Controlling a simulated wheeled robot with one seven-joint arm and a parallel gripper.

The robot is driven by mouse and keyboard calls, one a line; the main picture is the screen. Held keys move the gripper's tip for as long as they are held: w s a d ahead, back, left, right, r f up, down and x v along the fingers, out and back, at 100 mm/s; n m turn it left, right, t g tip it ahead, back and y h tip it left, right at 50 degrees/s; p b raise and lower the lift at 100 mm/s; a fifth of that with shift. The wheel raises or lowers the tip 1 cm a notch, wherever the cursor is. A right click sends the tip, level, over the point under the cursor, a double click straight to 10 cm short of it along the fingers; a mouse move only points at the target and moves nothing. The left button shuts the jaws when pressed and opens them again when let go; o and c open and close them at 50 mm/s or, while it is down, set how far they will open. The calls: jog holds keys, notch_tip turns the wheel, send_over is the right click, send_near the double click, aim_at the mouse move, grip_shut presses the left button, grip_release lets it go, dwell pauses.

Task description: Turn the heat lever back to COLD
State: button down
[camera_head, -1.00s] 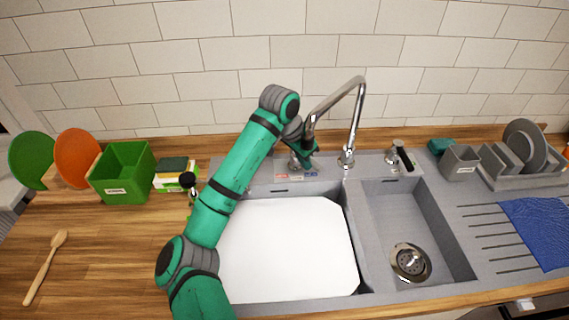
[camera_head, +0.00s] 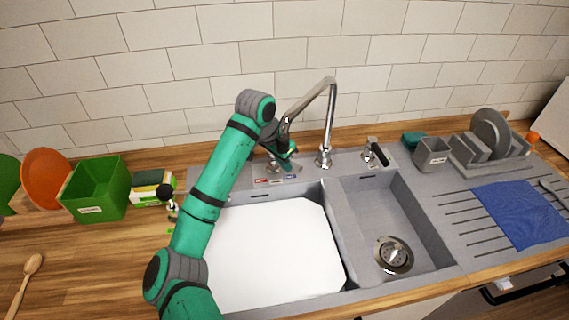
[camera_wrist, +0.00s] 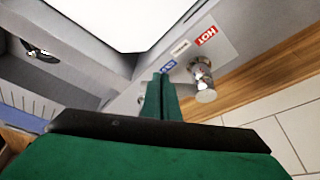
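The heat lever (camera_wrist: 204,92) is a short silver fitting on the grey sink deck, beside a label strip. The strip has a red HOT end (camera_wrist: 206,36), a pale middle and a blue end (camera_wrist: 168,67). In the head view the lever (camera_head: 273,168) is partly hidden by my arm. My gripper (camera_wrist: 160,84) has its two green fingers together, with no gap seen between them. Its tips are near the blue end of the strip, just left of the lever in the wrist view. I cannot tell whether they touch it. In the head view my gripper (camera_head: 288,160) is behind the labels.
The tall chrome faucet (camera_head: 325,150) stands right of my gripper, with another dark-topped handle (camera_head: 376,154) further right. A white board (camera_head: 270,250) covers the left basin. The right basin (camera_head: 375,225) is empty. A green bin (camera_head: 97,190) stands left; a dish rack (camera_head: 478,160) stands right.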

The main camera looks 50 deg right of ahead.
jog(key=v, duration=1)
jog(key=shift+a+r, duration=0.15)
jog(key=shift+r, duration=0.25)
